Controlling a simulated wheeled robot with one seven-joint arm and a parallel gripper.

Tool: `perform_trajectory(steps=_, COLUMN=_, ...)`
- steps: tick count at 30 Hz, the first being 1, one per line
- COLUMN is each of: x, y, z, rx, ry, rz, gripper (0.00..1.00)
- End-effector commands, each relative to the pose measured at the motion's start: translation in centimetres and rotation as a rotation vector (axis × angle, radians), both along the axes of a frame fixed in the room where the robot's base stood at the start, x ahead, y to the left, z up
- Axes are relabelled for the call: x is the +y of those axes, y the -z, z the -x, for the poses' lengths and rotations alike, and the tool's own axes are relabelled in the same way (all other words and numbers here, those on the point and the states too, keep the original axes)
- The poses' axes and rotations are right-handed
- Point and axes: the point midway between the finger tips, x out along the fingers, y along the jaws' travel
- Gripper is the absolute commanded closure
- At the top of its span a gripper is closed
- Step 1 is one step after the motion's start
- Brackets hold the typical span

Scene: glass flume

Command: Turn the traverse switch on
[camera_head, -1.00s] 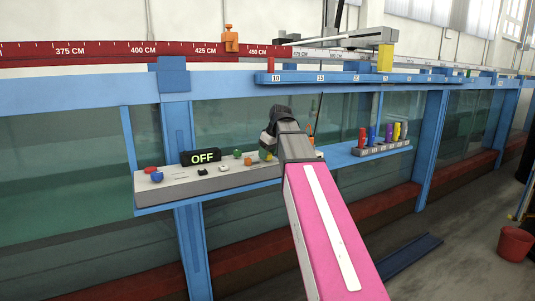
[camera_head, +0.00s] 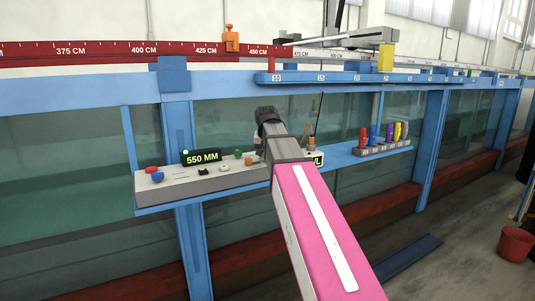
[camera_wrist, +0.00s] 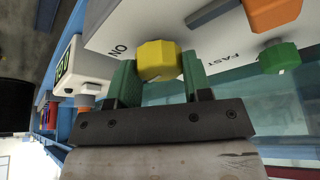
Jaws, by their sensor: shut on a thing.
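The grey control box (camera_head: 160,186) stands on a blue shelf on the flume's side. In the wrist view a yellow faceted knob (camera_wrist: 158,60) sits between the green fingers of my gripper (camera_wrist: 159,74), which is shut on it. The word ON is printed on the panel left of the knob. The box's display (camera_head: 202,157) reads 550 MM, and a small green light glows at its upper left. In the head view my arm hides the yellow knob and my fingertips.
An orange knob (camera_wrist: 272,12) and a green knob (camera_wrist: 280,57) lie right of my gripper, near the word FAST. Red and blue buttons (camera_head: 157,176) sit at the box's left end. Coloured cylinders (camera_head: 389,133) stand in a rack further right. A red bucket (camera_head: 515,243) is on the floor.

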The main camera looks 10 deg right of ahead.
Motion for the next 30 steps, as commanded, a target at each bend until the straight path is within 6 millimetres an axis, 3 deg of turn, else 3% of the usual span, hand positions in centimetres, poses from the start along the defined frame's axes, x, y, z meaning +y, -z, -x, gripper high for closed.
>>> perform_trajectory(steps=12, x=0.10, y=-0.03, z=-0.05, rx=0.001, ry=0.201, rz=0.000, gripper=0.79)
perform_trajectory(steps=29, x=0.09, y=-0.01, z=-0.01, rx=0.002, ry=0.235, rz=-0.001, gripper=0.78)
perform_trajectory(steps=30, x=0.09, y=0.01, z=0.00, rx=0.002, ry=0.234, rz=-0.001, gripper=0.52)
